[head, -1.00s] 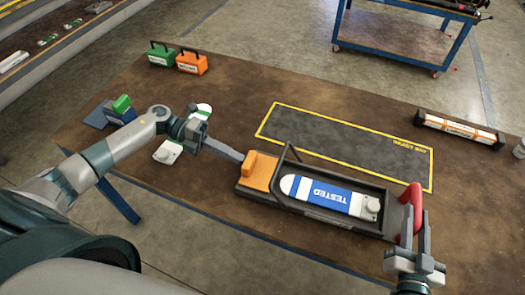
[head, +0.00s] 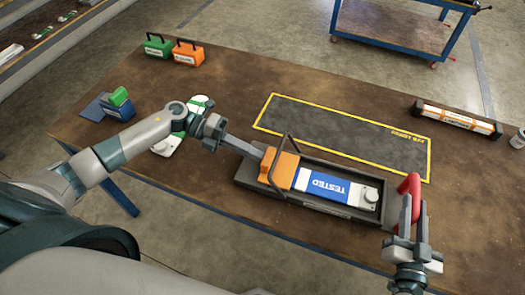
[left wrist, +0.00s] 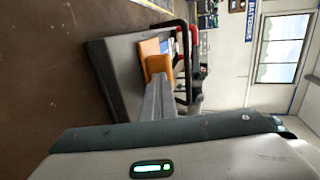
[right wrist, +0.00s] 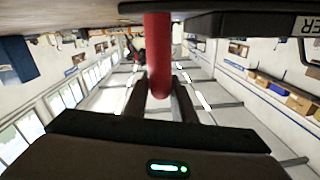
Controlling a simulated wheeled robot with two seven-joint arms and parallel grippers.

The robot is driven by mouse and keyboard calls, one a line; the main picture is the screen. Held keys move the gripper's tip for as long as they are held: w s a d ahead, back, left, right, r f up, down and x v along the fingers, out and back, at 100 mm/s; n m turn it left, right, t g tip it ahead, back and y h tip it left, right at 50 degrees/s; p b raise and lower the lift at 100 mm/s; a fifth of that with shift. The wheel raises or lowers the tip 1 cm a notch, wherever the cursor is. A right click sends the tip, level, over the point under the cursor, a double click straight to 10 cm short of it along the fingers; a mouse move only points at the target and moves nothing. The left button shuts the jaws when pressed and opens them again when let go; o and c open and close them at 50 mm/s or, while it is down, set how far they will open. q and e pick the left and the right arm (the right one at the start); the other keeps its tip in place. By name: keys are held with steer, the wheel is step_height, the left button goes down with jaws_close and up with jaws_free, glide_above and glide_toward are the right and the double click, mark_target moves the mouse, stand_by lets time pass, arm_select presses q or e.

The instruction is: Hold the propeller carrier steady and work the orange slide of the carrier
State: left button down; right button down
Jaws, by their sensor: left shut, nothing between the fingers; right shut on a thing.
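The propeller carrier (head: 242,200) is a dark tray on the workbench with a black bar handle over it. Its orange slide (head: 284,170) sits toward the left, over one end of the blue and white "TESTED" propeller (head: 336,188). My left gripper (head: 262,153) is shut and empty, its fingertips against the left side of the slide. In the left wrist view the fingers (left wrist: 158,95) meet the orange slide (left wrist: 158,65). My right gripper (head: 410,208) is shut on the red handle (head: 414,186) at the carrier's right end; the red handle (right wrist: 157,55) also shows between its fingers.
A yellow-outlined dark mat (head: 340,135) lies empty behind the carrier. Green (head: 158,46) and orange (head: 188,54) boxes stand at the back left. A dark rack with an orange and white item (head: 458,121) lies at right. A white and green piece (head: 166,145) lies under my left arm.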

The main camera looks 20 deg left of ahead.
arm_select(q)
steer(key=f+v, duration=0.1)
steer(key=v, duration=1.3)
arm_select(e)
steer(key=shift+a, duration=0.1)
arm_select(q)
steer(key=shift+a, duration=0.1)
arm_select(e)
steer(key=c, duration=1.4)
jaws_free()
steer(key=shift+s, duration=0.1)
steer(key=s, duration=1)
steer(key=shift+s+d, duration=0.2)
steer(key=shift+d, duration=0.15)
steer(key=shift+s, duration=0.7)
steer(key=shift+r, duration=0.1)
